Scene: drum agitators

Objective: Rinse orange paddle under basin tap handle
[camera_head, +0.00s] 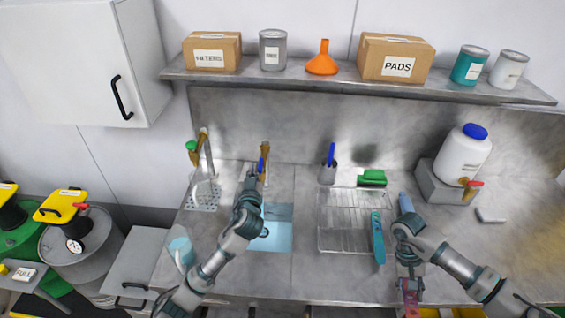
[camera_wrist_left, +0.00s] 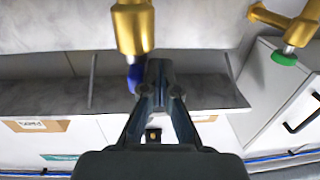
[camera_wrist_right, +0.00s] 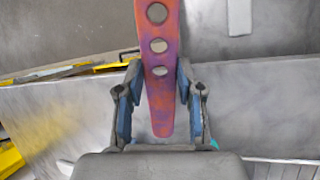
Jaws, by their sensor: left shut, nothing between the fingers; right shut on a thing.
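The orange paddle (camera_wrist_right: 160,45) has several round holes and purple stains. My right gripper (camera_wrist_right: 160,88) is shut on its narrow end. In the head view the paddle (camera_head: 410,298) is low at the counter's front edge, right of the basin. The basin (camera_head: 279,238) holds pale blue water, partly hidden by my left arm. A brass tap (camera_wrist_left: 133,28) with a blue handle (camera_wrist_left: 135,78) stands at its back. My left gripper (camera_wrist_left: 158,75) is shut and empty, close beside the blue handle; whether they touch I cannot tell. In the head view the left gripper (camera_head: 253,176) is at the tap.
A wire drying rack (camera_head: 340,243) lies right of the basin with a teal paddle (camera_head: 378,240) on it. A white jug (camera_head: 464,155) is at right. Another tap with a green handle (camera_head: 192,147) is at left.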

